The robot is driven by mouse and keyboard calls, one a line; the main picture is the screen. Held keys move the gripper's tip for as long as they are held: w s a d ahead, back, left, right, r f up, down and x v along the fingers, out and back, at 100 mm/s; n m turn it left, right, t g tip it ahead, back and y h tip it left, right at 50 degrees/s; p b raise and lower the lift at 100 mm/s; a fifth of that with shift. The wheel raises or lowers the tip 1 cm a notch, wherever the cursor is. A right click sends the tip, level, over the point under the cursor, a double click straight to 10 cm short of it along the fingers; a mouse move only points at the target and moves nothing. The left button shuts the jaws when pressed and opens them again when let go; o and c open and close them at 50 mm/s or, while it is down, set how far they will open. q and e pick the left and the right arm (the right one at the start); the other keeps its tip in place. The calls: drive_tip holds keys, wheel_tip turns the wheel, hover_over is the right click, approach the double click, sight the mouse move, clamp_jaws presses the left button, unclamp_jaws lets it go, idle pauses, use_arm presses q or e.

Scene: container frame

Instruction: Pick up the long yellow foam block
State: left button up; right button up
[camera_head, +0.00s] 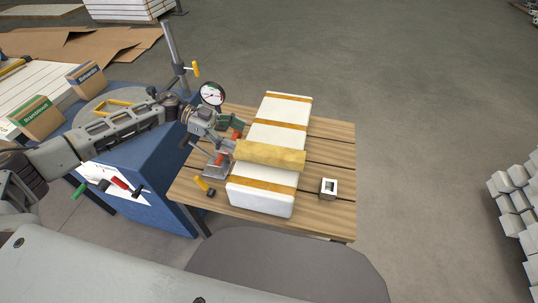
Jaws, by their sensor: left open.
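The long yellow foam block (272,155) lies crosswise on top of a long white block with brown bands (262,201), which rests on the wooden table. My left gripper (231,147) comes in from the left and is open at the foam block's left end. One finger is on the far side of that end and the other on the near side. I cannot tell whether either finger touches the foam. My right gripper is not in view.
A small square metal piece with a hole (328,188) sits on the wooden table (333,144) to the right. A yellow-handled tool (203,185) lies at its left edge.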

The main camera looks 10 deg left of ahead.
sight(267, 150)
use_arm(q)
drive_tip(key=x, duration=0.4)
drive_tip(key=shift+d+f, duration=0.1)
drive_tip(key=shift+d, duration=0.15)
drive_tip(key=shift+d+f, duration=0.2)
drive_tip(key=shift+d, duration=0.3)
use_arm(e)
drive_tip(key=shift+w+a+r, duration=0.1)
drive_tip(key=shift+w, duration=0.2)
use_arm(q)
drive_tip(key=shift+d, duration=0.1)
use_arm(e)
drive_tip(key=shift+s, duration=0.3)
use_arm(q)
drive_tip(key=shift+s+d+f, duration=0.1)
drive_tip(key=shift+d+f, duration=0.2)
drive_tip(key=shift+d, duration=0.15)
drive_tip(key=x, duration=0.2)
drive_tip(key=shift+d+f, duration=0.3)
drive_tip(key=shift+d, duration=0.05)
drive_tip(key=shift+d+f+b, duration=0.25)
drive_tip(key=shift+d+b, duration=0.05)
drive_tip(key=shift+d, duration=0.35)
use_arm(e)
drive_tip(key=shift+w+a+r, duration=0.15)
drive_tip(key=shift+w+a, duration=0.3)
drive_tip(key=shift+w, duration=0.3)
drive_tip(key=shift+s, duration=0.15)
